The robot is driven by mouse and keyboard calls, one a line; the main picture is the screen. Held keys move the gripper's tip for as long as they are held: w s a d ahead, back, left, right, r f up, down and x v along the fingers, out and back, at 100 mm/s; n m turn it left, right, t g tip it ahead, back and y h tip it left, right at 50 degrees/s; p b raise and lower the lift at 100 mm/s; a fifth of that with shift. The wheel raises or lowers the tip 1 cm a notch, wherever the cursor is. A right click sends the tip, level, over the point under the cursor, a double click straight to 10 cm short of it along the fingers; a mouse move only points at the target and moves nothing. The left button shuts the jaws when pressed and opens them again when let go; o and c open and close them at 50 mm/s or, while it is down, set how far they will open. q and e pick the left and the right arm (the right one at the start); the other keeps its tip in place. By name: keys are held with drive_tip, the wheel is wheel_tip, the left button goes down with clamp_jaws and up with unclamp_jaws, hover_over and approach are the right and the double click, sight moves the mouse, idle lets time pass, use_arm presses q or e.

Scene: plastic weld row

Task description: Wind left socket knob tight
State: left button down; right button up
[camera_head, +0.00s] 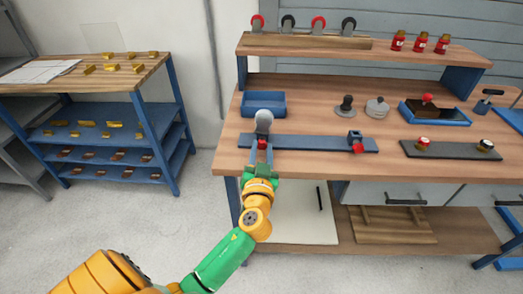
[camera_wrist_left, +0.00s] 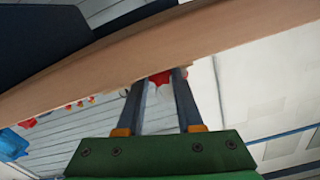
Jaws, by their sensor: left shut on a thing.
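A long blue bar (camera_head: 310,143) lies along the front of the wooden bench. At its left end a grey rounded part (camera_head: 264,122) stands upright, with a red left socket knob (camera_head: 262,145) just below it. My left gripper (camera_head: 262,153) reaches this knob from the front and is shut on it. In the left wrist view the red knob (camera_wrist_left: 160,77) shows between the tips of my two fingers (camera_wrist_left: 160,84), at the bench edge. The fingers and arm hide much of the left socket. At the bar's right end sits a blue socket (camera_head: 354,136) with its own red knob (camera_head: 358,148). My right gripper is not in view.
A blue open bin (camera_head: 264,103) stands behind the bar. Grey and dark knobbed pieces (camera_head: 377,107) and a dark strip with red and black knobs (camera_head: 450,150) lie to the right. A raised shelf (camera_head: 300,42) crosses the back.

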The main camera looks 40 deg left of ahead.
use_arm(q)
drive_tip(key=m, duration=0.4)
drive_tip(key=shift+m, duration=0.3)
drive_tip(key=shift+f+m, duration=0.1)
drive_tip(key=shift+m, duration=0.2)
drive_tip(key=c, duration=0.5)
unclamp_jaws()
drive_tip(key=shift+c, duration=0.2)
